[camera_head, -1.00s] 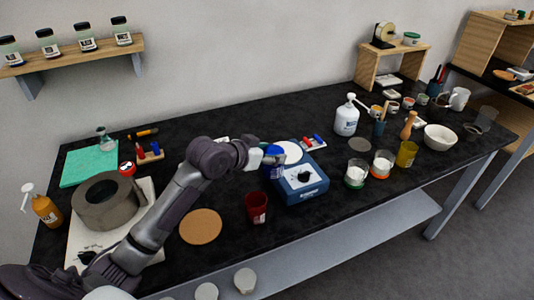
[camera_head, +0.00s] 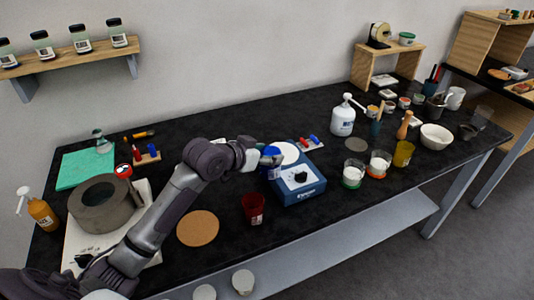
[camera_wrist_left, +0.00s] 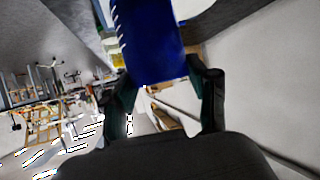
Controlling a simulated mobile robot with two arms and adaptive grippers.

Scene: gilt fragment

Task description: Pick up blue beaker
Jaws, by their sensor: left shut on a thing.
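My left gripper (camera_head: 263,158) is shut on the blue beaker (camera_head: 271,151) near the left side of a blue device with a round white plate. In the left wrist view, the blue beaker (camera_wrist_left: 152,38) fills the top middle between the two dark fingers of the left gripper (camera_wrist_left: 160,84). In the head view the beaker is small and partly hidden by the gripper, so I cannot tell whether its base is clear of the device. My right gripper is not in view.
The blue device (camera_head: 299,184) stands right of the gripper, and a dark red beaker (camera_head: 253,208) stands in front. A cork disc (camera_head: 198,228) lies to the left. A white bottle (camera_head: 342,121), glass jars (camera_head: 353,174) and a yellow beaker (camera_head: 403,153) stand to the right.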

